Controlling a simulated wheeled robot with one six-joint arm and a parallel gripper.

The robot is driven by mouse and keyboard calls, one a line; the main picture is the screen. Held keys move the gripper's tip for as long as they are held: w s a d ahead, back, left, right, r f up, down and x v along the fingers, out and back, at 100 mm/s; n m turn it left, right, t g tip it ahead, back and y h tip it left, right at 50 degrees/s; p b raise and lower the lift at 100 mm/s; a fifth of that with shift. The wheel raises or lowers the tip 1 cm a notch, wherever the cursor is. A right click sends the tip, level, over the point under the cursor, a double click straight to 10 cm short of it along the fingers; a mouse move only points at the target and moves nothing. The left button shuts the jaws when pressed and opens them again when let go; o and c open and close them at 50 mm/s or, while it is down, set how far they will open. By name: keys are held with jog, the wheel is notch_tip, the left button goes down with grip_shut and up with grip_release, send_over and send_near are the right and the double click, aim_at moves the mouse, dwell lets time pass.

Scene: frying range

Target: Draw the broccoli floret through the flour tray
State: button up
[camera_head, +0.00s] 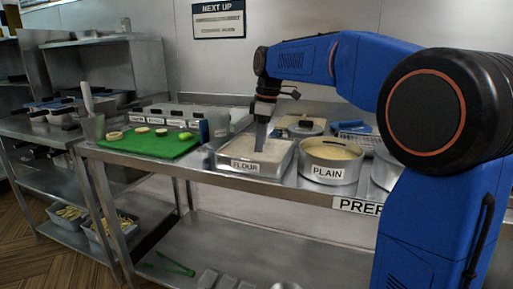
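The flour tray (243,167) is a steel rectangular pan labelled FLOUR, holding pale flour, near the front edge of the prep counter. My gripper (261,148) points down over the tray, its tip at or just above the flour; I cannot tell whether it touches. The fingers show as one narrow grey shape, so open or shut is unclear. I cannot make out a broccoli floret at the fingertips or in the flour; it may be hidden or too small.
A round pot labelled PLAIN (328,173) with yellowish batter stands right of the tray. A green cutting board (150,147) with round slices and a yellow-green piece (185,136) lies left. Trays and a plate (306,128) sit behind.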

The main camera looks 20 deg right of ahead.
jog(key=shift+d, duration=0.3)
jog(key=shift+a, duration=0.1)
jog(key=shift+a, duration=1.15)
jog(key=shift+d, duration=0.65)
jog(key=shift+r, duration=4)
jog(key=shift+r, duration=1.5)
